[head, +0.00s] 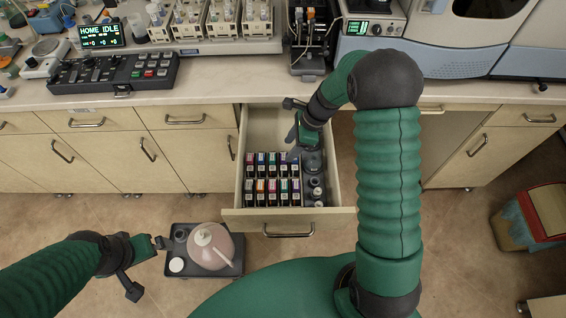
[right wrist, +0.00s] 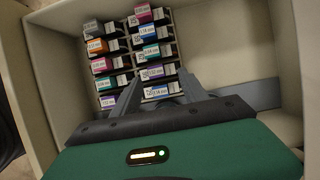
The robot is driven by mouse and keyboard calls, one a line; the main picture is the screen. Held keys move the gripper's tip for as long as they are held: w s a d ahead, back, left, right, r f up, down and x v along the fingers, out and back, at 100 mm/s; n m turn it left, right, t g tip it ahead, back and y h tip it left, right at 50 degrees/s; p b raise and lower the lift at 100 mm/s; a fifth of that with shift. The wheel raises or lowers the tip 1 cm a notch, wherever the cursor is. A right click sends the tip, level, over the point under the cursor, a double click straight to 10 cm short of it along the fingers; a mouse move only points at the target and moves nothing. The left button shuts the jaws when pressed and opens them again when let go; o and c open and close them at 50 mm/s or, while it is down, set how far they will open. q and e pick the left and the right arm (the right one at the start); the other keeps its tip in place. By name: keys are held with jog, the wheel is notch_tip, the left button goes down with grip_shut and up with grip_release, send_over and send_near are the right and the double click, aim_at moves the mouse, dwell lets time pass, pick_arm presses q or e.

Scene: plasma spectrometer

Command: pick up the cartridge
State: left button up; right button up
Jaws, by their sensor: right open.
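Several small box-shaped cartridges (head: 271,186) with coloured labels stand in two rows in the open drawer (head: 230,214). In the right wrist view the cartridges (right wrist: 152,52) show in two columns with orange, pink, teal, blue and purple labels. My right gripper (head: 293,150) is over the drawer, by the right end of the back row.
The dark tray (head: 185,268) holds a pinkish flask (head: 211,247) and small containers. The drawer walls surround the cartridges. The bench (head: 215,92) with instruments lies behind; a bin (head: 535,215) stands at the right.

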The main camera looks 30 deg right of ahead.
aim_at(284, 157)
jog(key=x, duration=0.4)
jog(key=shift+s+a, duration=0.2)
jog(key=shift+s, duration=0.1)
jog(key=shift+w+f, duration=0.2)
jog(key=shift+s, duration=0.1)
grip_shut()
